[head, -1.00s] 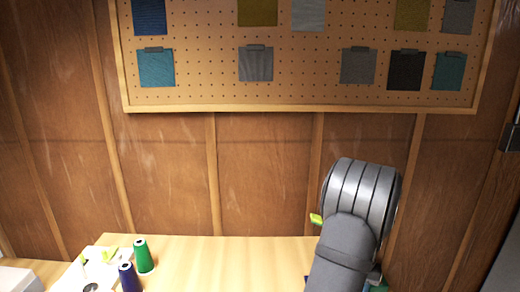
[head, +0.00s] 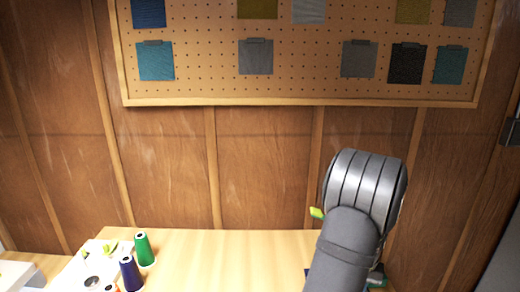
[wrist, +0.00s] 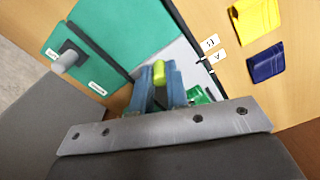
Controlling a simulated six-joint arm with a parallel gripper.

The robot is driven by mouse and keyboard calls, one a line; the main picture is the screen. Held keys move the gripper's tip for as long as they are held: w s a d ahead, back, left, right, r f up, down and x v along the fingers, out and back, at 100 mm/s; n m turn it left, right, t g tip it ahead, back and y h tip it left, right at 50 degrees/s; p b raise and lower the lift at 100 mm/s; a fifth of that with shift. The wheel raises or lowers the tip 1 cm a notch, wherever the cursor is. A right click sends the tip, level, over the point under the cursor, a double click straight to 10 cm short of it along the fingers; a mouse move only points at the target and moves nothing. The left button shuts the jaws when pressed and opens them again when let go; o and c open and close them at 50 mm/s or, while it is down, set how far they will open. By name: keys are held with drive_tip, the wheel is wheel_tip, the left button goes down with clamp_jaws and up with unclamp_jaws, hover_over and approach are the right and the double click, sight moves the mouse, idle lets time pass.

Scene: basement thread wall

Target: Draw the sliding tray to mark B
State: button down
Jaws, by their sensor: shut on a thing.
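In the wrist view my gripper (wrist: 159,84) has its blue fingers closed around a yellow-green knob (wrist: 159,71). The knob stands over a pale grey surface (wrist: 183,57), which looks like the sliding tray; its outline is partly hidden by the fingers. A white tag marked B (wrist: 210,42) and a tag marked A (wrist: 217,57) lie along the dark edge on the right of the pale surface. A green thing (wrist: 201,95) shows low beside the fingers. In the head view my arm hides the gripper and tray.
A teal panel (wrist: 110,30) with a grey knob (wrist: 65,62) lies left. Yellow cloth (wrist: 257,18) and navy cloth (wrist: 266,63) lie right. Green (head: 144,249) and purple (head: 130,273) spools stand left on the table (head: 220,255); its middle is clear. A pegboard (head: 300,100) hangs behind.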

drive_tip(key=c, duration=1.4)
unclamp_jaws()
drive_tip(key=shift+r, duration=3)
drive_tip(key=shift+r, duration=0.1)
wheel_tip(320, 180, up, 4)
drive_tip(key=shift+f, duration=0.1)
wheel_tip(320, 180, down, 10)
